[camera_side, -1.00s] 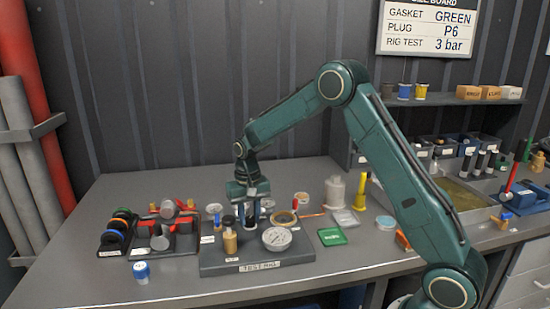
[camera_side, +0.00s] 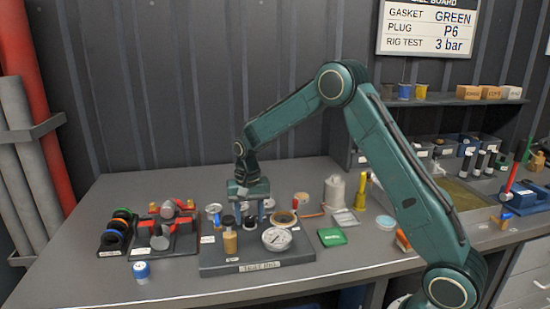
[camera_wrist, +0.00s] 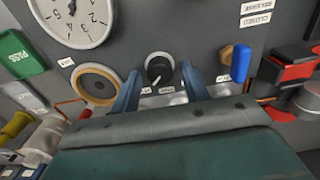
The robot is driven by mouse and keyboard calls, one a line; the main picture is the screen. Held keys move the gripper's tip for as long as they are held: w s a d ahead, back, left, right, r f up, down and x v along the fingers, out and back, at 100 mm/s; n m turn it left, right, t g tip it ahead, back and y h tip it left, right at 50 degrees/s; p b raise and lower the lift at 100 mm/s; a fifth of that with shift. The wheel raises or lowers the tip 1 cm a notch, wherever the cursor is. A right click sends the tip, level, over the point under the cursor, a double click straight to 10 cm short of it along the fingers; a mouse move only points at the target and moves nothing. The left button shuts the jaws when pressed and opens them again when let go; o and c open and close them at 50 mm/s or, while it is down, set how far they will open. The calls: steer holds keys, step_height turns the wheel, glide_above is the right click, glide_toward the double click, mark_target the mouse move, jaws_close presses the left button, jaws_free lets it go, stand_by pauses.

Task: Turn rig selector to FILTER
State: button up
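The rig selector is a round black knob (camera_wrist: 159,70) with a pale pointer line, on the grey test rig (camera_side: 215,262). In the wrist view its pointer slants toward the lower left. Small white labels sit below it, too small and partly hidden to read. My gripper (camera_wrist: 160,88) is open, with one blue finger on each side of the knob and a visible gap to it. In the side view my gripper (camera_side: 250,208) points down over the rig, behind the brass cylinder with a black top (camera_side: 230,241). Fingertip depth against the knob is unclear.
On the rig, a dial gauge (camera_wrist: 75,15), a tan ring (camera_wrist: 98,83) and a blue lever (camera_wrist: 240,62) stand close around the knob. A tray with red and grey parts (camera_side: 165,238) lies left of the rig. A green box (camera_side: 332,237) lies to its right.

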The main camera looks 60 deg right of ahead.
mark_target(250, 218)
steer(key=shift+r, duration=0.1)
stand_by(0.3)
step_height(250, 218, up, 14)
stand_by(0.7)
steer(key=shift+s, duration=0.1)
